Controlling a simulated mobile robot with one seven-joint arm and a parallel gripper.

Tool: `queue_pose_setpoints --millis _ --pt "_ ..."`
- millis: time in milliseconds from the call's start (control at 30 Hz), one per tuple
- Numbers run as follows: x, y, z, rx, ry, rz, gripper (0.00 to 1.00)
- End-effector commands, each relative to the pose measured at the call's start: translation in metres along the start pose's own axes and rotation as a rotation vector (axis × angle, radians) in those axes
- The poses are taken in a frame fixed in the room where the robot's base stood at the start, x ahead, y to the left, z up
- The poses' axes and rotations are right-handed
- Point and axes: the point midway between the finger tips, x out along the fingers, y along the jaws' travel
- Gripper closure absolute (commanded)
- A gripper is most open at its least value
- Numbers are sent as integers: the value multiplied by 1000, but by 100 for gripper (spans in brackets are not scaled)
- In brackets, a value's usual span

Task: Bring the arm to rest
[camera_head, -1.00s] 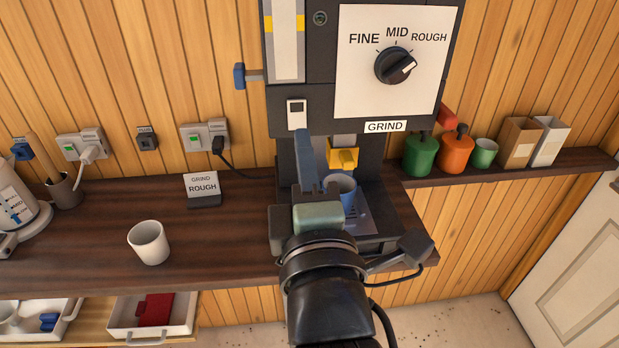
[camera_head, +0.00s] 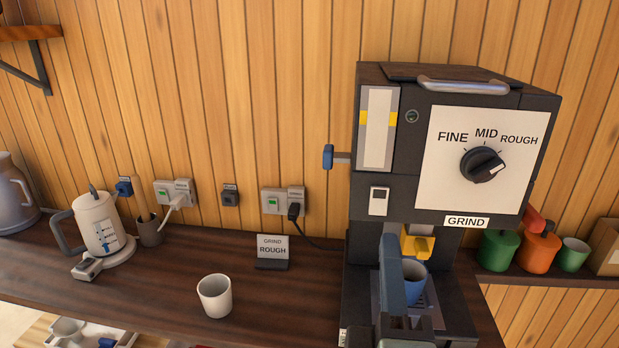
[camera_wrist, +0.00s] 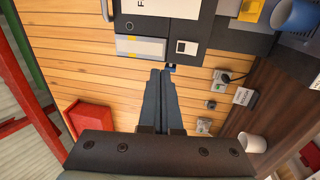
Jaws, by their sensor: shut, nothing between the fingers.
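My gripper (camera_head: 388,246) is in front of the coffee grinder (camera_head: 360,250) in the head view, its fingers pointing up below the white switch (camera_head: 378,201). In the wrist view my gripper (camera_wrist: 160,73) has its two long blue-grey fingers together, with nothing between them. The rest of my arm is mostly below the head view's edge.
A blue cup (camera_head: 418,285) stands under the grinder's yellow spout (camera_head: 417,245), partly hidden by my gripper. A white cup (camera_head: 214,296), a GRIND ROUGH sign (camera_head: 272,251) and a kettle (camera_head: 98,225) stand on the dark counter (camera_head: 150,290). Green and orange canisters (camera_head: 500,252) (camera_head: 537,255) sit right.

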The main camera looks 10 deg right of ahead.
Motion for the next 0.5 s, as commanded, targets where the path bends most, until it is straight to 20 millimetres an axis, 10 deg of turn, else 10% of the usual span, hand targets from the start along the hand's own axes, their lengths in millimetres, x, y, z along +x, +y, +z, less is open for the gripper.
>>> queue_pose_setpoints --millis 500 --pt "-10 147 -89 1104 419 313 100"
